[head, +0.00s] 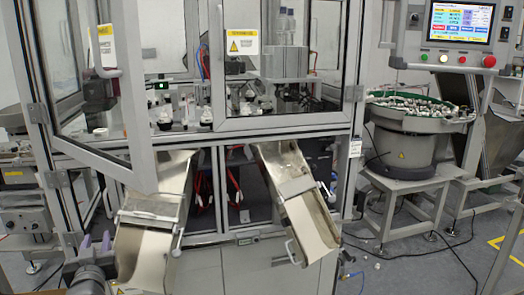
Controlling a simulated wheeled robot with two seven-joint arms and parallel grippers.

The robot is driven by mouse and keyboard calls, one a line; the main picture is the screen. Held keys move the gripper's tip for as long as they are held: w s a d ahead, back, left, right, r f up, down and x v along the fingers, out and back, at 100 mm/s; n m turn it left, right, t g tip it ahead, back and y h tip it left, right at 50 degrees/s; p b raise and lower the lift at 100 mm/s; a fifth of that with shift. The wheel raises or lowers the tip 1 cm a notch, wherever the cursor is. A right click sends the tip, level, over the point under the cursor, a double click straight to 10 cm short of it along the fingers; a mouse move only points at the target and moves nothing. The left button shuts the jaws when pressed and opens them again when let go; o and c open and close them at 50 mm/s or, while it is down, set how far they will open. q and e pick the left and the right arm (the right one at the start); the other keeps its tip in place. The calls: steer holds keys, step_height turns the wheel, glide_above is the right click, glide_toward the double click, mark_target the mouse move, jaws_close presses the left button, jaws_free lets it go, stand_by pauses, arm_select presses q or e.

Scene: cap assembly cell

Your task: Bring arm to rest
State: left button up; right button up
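My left gripper (96,241) shows at the lower left edge of the head view, with my grey wrist below it. Its two purple-grey fingertips point up and stand apart, with nothing visible between them. It is in front of the machine frame, just left of the left metal chute (150,225). I cannot tell whether it touches anything. My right gripper is not in view.
The glass-walled assembly machine fills the middle; its left door (88,85) stands open towards me. A right chute (299,205) slopes down at its front. A bowl feeder (405,145) and control panel (460,24) stand at right. Cables lie on the floor.

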arm_select(q)
steer(key=s+d+f+m+g+h, duration=0.1)
steer(key=s+d+f+g+h, duration=0.2)
steer(key=d+f, duration=0.8)
steer(key=s+d+f+m+g+h, duration=0.1)
steer(key=s+d+f+g+h, duration=0.2)
steer(key=d+f, duration=0.75)
steer(key=s+d+f+g+h+p, duration=0.1)
steer(key=s+d+f+g+h, duration=0.2)
steer(key=s+d+f, duration=0.5)
steer(key=s+d+f+m+g+h+p, duration=0.1)
steer(key=s+d+f+g+h, duration=0.2)
steer(key=s+d+f+g, duration=0.3)
steer(key=s+d+f, duration=0.3)
steer(key=s+f, duration=0.4)
steer(key=s, duration=0.4)
steer(key=shift+f+m+g, duration=0.15)
steer(key=shift+m+g, duration=0.15)
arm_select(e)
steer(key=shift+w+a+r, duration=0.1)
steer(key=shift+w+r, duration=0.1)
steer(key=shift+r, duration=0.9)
